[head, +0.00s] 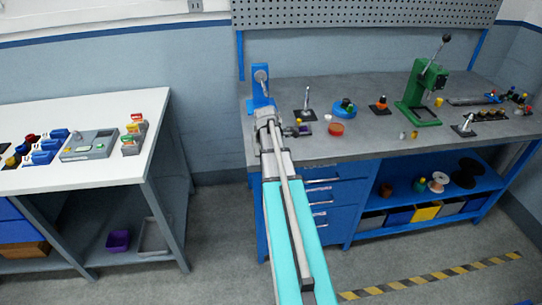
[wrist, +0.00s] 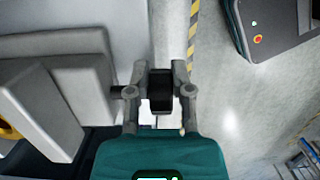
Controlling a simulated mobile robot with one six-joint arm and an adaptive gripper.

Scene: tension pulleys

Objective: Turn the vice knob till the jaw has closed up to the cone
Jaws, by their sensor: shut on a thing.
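In the wrist view my gripper (wrist: 159,88) is shut on a black knob (wrist: 160,92), with one finger on each side of it. A short dark shaft runs left from the knob. Large grey blocks (wrist: 62,95) stand to the left, apparently parts of the vice. A yellow-orange piece (wrist: 8,130) shows at the left edge; I cannot tell if it is the cone. The gap between jaw and cone cannot be made out. In the head view my arm reaches the left end of the workbench and hides the gripper and knob.
The grey workbench (head: 350,135) holds a green press (head: 422,92), an orange piece on a black base (head: 381,104) and a red dish (head: 336,129). A white table (head: 70,175) stands left. Floor between them is clear. A dark machine (wrist: 275,25) shows in the wrist view.

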